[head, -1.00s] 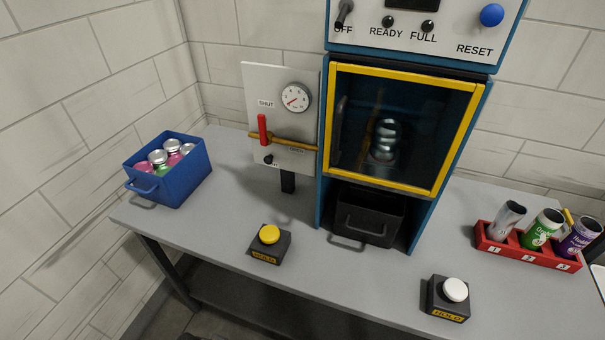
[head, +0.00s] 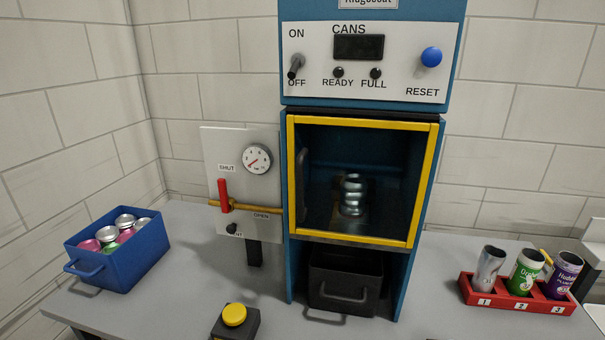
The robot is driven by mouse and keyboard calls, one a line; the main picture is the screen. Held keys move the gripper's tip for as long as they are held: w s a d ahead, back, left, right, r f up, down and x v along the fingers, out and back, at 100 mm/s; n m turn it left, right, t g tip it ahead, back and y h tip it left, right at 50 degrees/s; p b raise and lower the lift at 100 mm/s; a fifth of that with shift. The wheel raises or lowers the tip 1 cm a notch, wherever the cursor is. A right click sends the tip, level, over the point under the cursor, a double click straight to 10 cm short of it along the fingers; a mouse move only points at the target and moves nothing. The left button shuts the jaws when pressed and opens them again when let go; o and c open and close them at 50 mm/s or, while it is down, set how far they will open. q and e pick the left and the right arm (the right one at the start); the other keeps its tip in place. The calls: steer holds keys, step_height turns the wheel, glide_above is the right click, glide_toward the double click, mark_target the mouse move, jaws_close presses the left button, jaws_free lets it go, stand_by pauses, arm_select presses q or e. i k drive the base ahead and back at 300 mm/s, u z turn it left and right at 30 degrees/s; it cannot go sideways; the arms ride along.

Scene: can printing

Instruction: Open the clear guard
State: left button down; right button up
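The clear guard (head: 390,150) is a see-through panel in a yellow frame on the front of the blue machine (head: 294,270). It appears closed over the chamber. A dark vertical handle (head: 301,170) shows at its left side. Behind the panel stands a shiny metal can-like object (head: 352,195). Neither of my grippers is in the head view.
A white panel with a gauge (head: 257,158) and red lever (head: 223,194) stands left of the guard. A black drawer (head: 345,285) sits below. A blue can bin (head: 118,255) is at left, a red can rack (head: 515,297) at right. A yellow button (head: 234,314) is in front.

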mark_target(432, 129)
steer(key=u, duration=0.65)
steer(key=k, duration=1)
steer(key=z, duration=1.6)
